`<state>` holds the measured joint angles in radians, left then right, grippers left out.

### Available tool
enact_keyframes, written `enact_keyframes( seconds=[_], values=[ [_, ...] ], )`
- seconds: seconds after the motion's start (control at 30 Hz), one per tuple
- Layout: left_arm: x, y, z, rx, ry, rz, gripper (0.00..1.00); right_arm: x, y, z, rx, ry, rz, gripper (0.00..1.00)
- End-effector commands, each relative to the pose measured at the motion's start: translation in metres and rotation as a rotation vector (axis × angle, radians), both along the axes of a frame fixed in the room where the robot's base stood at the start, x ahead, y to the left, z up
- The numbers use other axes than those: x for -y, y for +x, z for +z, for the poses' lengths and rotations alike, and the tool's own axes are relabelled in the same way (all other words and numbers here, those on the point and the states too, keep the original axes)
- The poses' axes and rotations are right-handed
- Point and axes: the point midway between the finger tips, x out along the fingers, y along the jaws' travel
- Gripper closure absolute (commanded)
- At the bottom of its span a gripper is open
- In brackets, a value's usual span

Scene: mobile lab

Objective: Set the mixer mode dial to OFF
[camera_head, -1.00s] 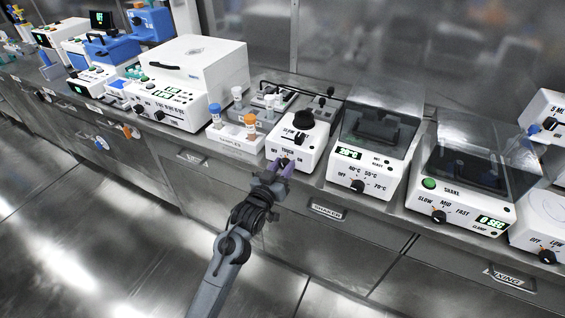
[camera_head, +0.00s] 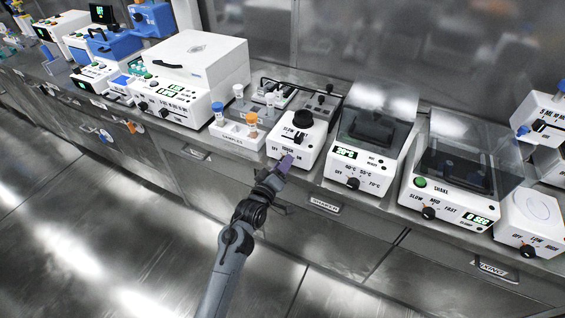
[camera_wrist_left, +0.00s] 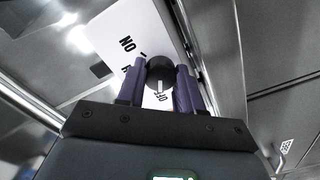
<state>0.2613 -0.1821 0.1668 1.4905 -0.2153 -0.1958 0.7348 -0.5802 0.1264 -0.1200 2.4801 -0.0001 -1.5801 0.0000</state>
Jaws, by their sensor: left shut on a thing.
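The mixer (camera_head: 292,137) is a small white box with a black cup on top, standing at the bench's front edge in the head view. My left gripper (camera_head: 286,161) is at its front panel and covers the dial there. In the left wrist view the round black mode dial (camera_wrist_left: 159,69) sits between the two purple fingers, which are shut on it. The ON lettering shows upside down at the upper left, and the middle label is partly hidden. My right gripper is out of view.
A white sample rack (camera_head: 238,137) with capped tubes stands just left of the mixer. A heater with a clear lid (camera_head: 357,165) stands close on its right, and a shaker (camera_head: 450,200) is beyond. The floor in front of the bench is clear.

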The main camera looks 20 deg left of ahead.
Motion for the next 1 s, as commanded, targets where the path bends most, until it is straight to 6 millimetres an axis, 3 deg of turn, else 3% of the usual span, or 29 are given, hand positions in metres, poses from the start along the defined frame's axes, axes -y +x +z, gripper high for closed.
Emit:
enact_keyframes(
  seconds=[0.6,0.63,0.7,0.8,1.0],
  values=[
    [-0.0001,0.0001,0.0001,-0.004,-0.042,0.0,0.95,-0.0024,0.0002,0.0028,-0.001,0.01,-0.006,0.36],
    [-0.0001,0.0001,0.0001,-0.004,-0.041,0.0,0.6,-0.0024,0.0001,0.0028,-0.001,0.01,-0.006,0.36],
    [0.0,0.0001,0.0,-0.004,-0.041,0.0,0.49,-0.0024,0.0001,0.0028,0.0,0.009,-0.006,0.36],
    [0.0,0.0001,0.0,-0.004,-0.041,0.0,0.39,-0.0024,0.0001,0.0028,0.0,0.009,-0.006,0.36],
    [0.0,0.0,0.0,-0.004,-0.04,0.0,0.39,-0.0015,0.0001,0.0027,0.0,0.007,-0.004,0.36]
  ],
)
